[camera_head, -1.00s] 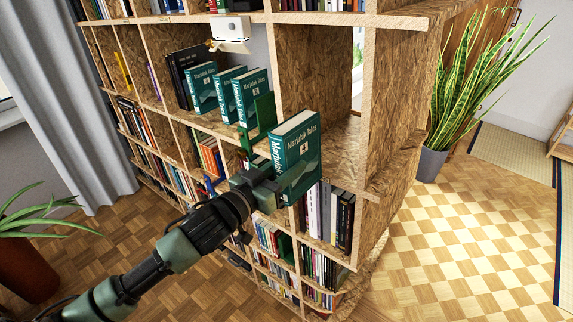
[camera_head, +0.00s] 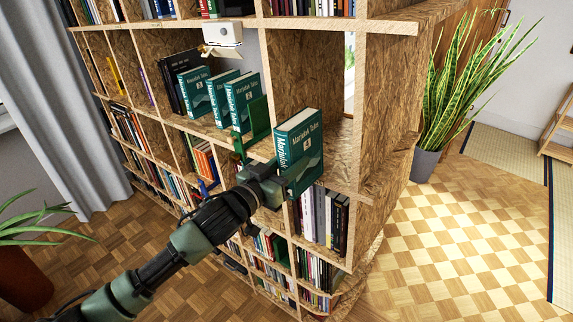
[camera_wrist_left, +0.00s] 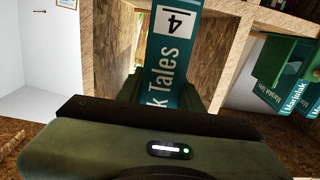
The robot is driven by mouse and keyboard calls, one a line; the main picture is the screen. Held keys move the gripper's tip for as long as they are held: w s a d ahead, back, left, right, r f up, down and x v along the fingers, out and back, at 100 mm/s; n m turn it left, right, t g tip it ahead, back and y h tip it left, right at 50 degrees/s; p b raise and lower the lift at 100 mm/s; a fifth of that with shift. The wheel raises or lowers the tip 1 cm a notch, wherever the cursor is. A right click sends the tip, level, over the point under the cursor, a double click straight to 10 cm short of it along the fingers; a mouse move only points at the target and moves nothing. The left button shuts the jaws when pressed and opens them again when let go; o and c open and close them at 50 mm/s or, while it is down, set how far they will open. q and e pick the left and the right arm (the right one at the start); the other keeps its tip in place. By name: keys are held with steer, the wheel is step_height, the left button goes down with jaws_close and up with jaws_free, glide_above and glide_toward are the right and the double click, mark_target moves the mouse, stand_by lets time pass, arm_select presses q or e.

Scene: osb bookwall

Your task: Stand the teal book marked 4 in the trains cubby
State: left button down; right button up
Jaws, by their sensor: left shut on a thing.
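The teal book marked 4 (camera_head: 300,148) is upright, its spine facing outward, in front of the shelf wall. My left gripper (camera_head: 272,184) is shut on its lower part. In the left wrist view the book (camera_wrist_left: 173,55) stands between the fingers, and its spine shows the 4. Several teal books lean in a cubby (camera_head: 248,58) to the left, beside a green bookend (camera_head: 257,122). A white tag-like object (camera_head: 222,36) hangs at the top of that cubby. I cannot read a trains label. My right gripper is not in view.
An empty cubby (camera_head: 305,75) lies behind the held book, with a wooden upright (camera_head: 357,110) to its right. Lower cubbies hold many books. A potted plant (camera_head: 428,160) stands right of the shelf. The parquet floor (camera_head: 440,240) on the right is clear.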

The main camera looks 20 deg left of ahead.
mark_target(314, 143)
arm_select(q)
steer(key=shift+x, duration=2)
steer(key=shift+b+x, duration=0.3)
steer(key=shift+x, duration=2.35)
steer(key=b+x, duration=0.2)
steer(key=x, duration=0.6)
steer(key=shift+b, duration=0.3)
steer(key=shift+s, duration=0.1)
